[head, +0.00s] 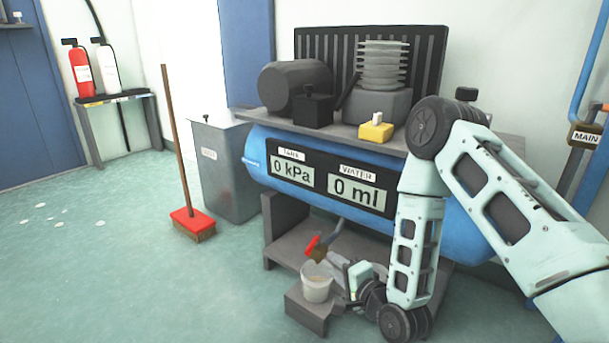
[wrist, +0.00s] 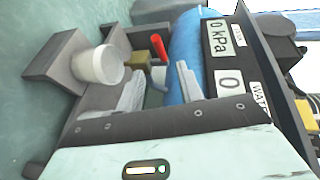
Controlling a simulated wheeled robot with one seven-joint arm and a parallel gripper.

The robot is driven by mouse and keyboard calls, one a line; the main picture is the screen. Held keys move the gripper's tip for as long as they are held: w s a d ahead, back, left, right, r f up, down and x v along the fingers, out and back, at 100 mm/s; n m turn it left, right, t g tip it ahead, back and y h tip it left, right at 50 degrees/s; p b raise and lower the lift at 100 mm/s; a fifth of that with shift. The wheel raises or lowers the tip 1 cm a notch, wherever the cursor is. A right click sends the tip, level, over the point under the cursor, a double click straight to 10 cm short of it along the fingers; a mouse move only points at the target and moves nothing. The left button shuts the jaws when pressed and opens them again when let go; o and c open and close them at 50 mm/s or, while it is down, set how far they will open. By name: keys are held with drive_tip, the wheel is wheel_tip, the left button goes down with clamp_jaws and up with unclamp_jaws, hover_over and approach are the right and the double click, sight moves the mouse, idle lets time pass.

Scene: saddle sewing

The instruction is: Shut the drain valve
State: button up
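The drain valve has a red lever (head: 312,245) on a brass body (head: 319,256), at the end of a grey pipe below the front of the blue tank (head: 258,165). In the wrist view the red lever (wrist: 158,49) stands out from the brass body (wrist: 138,61). My gripper (head: 346,271) is just right of the valve in the head view, low by the tank's stand. In the wrist view its two fingers are spread apart (wrist: 158,76), with nothing between them. The lever lies beyond the fingertips, apart from them.
A white cup (head: 317,284) with some pale liquid stands on a grey block (head: 305,309) under the valve. The tank displays read 0 kPa (head: 293,173) and 0 ml (head: 357,192). A grey bin (head: 223,170) and red broom (head: 192,220) stand left. Floor at left is open.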

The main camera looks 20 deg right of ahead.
drive_tip(key=s+a+r+n+g+p, duration=0.1)
drive_tip(key=a+r+n+g+p, duration=0.1)
drive_tip(key=r+p, duration=0.5)
drive_tip(key=s+a+r+n+g+y+p, duration=0.1)
drive_tip(key=s+a+r+n+g+p, duration=0.1)
drive_tip(key=r+p, duration=0.5)
drive_tip(key=s+a+r+n+g+p, duration=0.2)
drive_tip(key=a+r+n+p, duration=0.3)
drive_tip(key=r, duration=0.7)
drive_tip(key=shift+s+a+n+g+p, duration=0.15)
drive_tip(key=shift+a+n+g+p, duration=0.2)
drive_tip(key=shift+n+g+p, duration=0.55)
